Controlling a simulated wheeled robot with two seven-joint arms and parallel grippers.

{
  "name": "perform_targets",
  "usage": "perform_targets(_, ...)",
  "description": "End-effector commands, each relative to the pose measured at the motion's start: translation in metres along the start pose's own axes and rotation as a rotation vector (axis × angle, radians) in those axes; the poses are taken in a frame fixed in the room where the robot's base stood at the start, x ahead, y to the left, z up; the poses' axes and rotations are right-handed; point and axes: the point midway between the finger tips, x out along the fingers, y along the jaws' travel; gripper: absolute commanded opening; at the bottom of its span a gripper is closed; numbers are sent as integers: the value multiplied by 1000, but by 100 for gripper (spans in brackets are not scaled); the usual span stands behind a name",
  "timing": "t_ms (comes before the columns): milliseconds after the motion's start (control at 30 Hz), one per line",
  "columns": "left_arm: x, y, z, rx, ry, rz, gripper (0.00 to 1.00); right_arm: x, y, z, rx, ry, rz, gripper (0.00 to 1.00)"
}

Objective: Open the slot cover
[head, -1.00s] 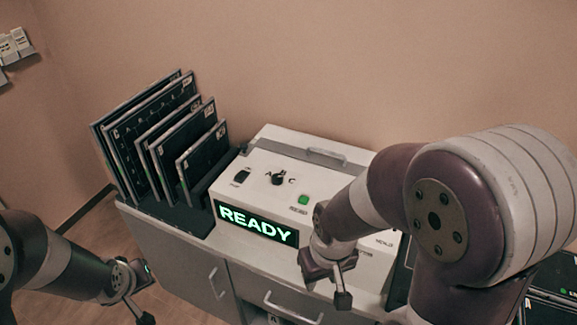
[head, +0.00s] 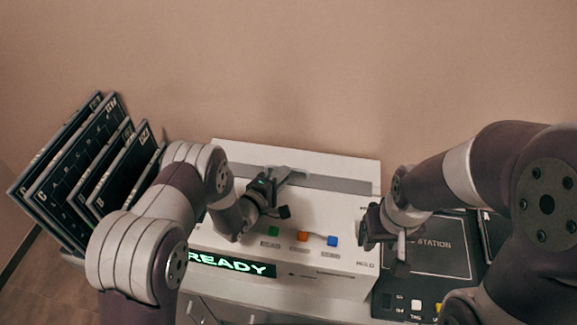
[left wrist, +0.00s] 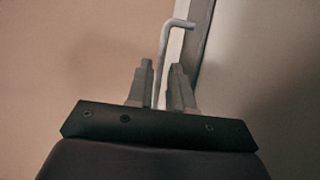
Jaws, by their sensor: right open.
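The slot cover (head: 345,184) is a long grey strip along the back of the white scanner's top. It looks closed. Its light grey bar handle (head: 294,176) rises from it and also shows in the left wrist view (left wrist: 163,45). My left gripper (head: 270,195) is at the handle, reaching over the scanner. In the left wrist view, its fingers (left wrist: 160,85) stand apart on either side of the handle, with small gaps showing. My right gripper (head: 384,240) is open and empty at the scanner's right edge. My left arm hides the scanner's left part.
The scanner front (head: 315,262) has a lit READY display (head: 232,264) and green, orange (head: 302,236) and blue (head: 332,240) buttons. Dark plates (head: 85,175) stand in a rack at left. A dark station panel (head: 430,250) lies at right. The wall is close behind.

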Motion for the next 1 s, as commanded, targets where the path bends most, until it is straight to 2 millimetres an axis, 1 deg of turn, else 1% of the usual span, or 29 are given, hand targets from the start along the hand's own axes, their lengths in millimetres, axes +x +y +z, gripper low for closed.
perform_targets(100, 19, 2, 1, 2, -2, 2, 21, -6, 0, -1, 0, 0, 0, 43)
perform_targets(267, 35, 1, 0, 1, 0, 1, 21, -8, 0, -1, 0, 0, 0, 43)
perform_targets(400, 40, 0, 0, 1, 0, -1, 21, -8, 0, -1, 0, 0, 0, 43)
perform_targets(600, 41, 0, 0, 1, 0, 0, 21, -8, 0, -1, 0, 0, 0, 43)
perform_targets(633, 41, 0, 0, 1, 0, 0, 18, -8, 0, -1, 0, 0, 0, 43)
perform_targets(700, 41, 0, 0, 1, 1, 0, 0, -8, 0, -1, 0, 0, 0, 43)
perform_targets(867, 41, -1, 0, 1, 1, -1, 0, -7, 0, -1, 0, 0, 0, 43)
perform_targets(933, 47, -3, -3, 2, 0, 1, 0, 1, 0, 0, 0, 0, 0, 43)
perform_targets(1000, 59, -5, -8, 3, 0, 4, 0, 16, 0, 2, 0, 0, 0, 43)
